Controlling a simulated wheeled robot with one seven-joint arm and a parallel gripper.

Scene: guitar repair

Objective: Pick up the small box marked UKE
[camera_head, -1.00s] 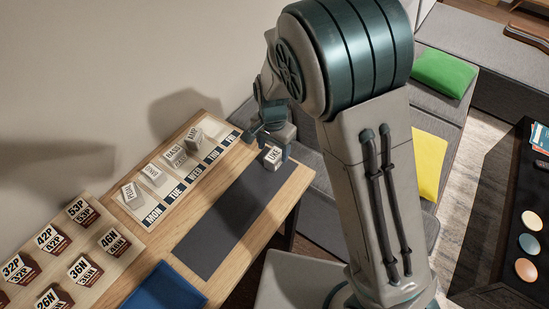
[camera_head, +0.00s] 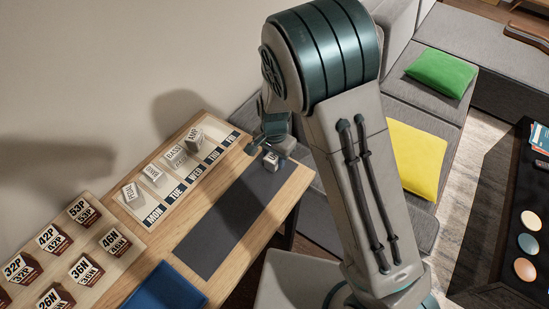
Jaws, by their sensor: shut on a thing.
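The small pale box marked UKE (camera_head: 270,161) is at the far end of the dark mat (camera_head: 222,227) on the wooden table. Its label is small and partly hidden by my gripper. My gripper (camera_head: 272,153) is over the box from above, with its jaws shut on it. The fingers are small and dark in this view. I cannot tell whether the box touches the mat or is slightly above it.
A day-marked tray (camera_head: 220,149) holds several similar pale boxes, left of the mat. A board (camera_head: 123,259) of numbered blocks lies at left. A blue bin (camera_head: 166,290) stands at the table's near edge. A grey sofa with green (camera_head: 443,73) and yellow (camera_head: 416,158) cushions is at right.

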